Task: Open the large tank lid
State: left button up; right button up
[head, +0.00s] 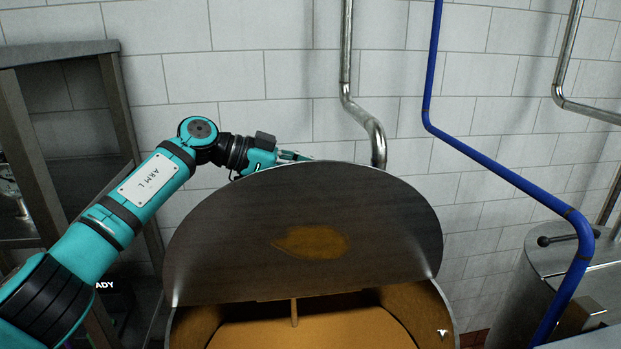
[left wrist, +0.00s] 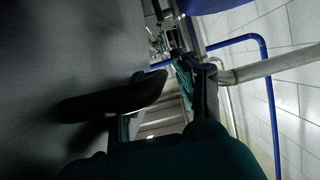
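The large tank lid (head: 220,235) is a grey half-disc with a brown stain. It stands raised and tilted up at the back of the large tank (head: 437,318), whose orange-brown inside shows below it. My left gripper (head: 296,156) is behind the lid's top edge, partly hidden by it. In the left wrist view, the lid's grey face (left wrist: 50,60) fills the left side, with a dark elongated handle (left wrist: 105,98) on it. My left gripper (left wrist: 165,95) is open there, fingers apart beside the handle's end. Whether they touch it is unclear. My right gripper is out of view.
A silver pipe (head: 347,50) and a blue pipe (head: 480,170) run along the tiled wall behind and right of the lid. A smaller metal tank (head: 545,270) stands at the right. A metal rack (head: 60,55) stands at the left.

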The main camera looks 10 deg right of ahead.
pick_arm(q)
jog(key=shift+f, duration=0.25)
jog(key=shift+a, duration=0.1)
jog(key=v, duration=1.1)
jog(key=shift+a+r, duration=0.2)
jog(key=shift+a, duration=0.15)
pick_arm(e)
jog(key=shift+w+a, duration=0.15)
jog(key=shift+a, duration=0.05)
